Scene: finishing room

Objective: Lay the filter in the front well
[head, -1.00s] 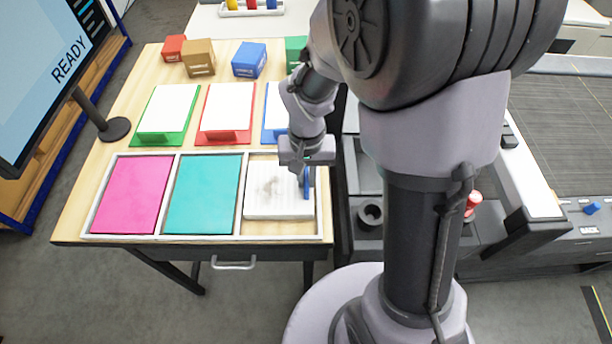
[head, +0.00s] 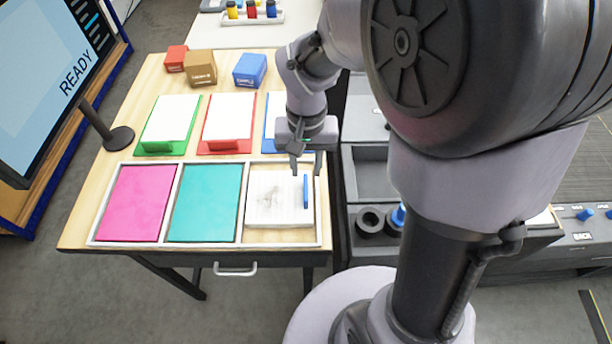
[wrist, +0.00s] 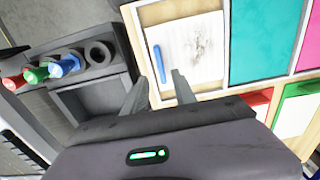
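The filter (head: 272,200) is a white slab with a grey smudge and an upright blue tab (head: 305,191) near its right edge. It lies in the right-hand compartment of the white-framed three-part tray (head: 242,217), with bare wood showing in front of it. The filter also shows in the wrist view (wrist: 196,45). My gripper (head: 306,163) is open and empty, just behind and above the blue tab, apart from it. Its two fingers (wrist: 162,88) show spread in the wrist view. No well is labelled as the front one, so I cannot tell which it is.
Pink (head: 135,203) and teal (head: 204,203) sheets fill the other compartments. Document stands line up behind, with small boxes (head: 249,70) farther back. Right of the table is a grey unit with an open recess (head: 371,172) and round holders (head: 371,219).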

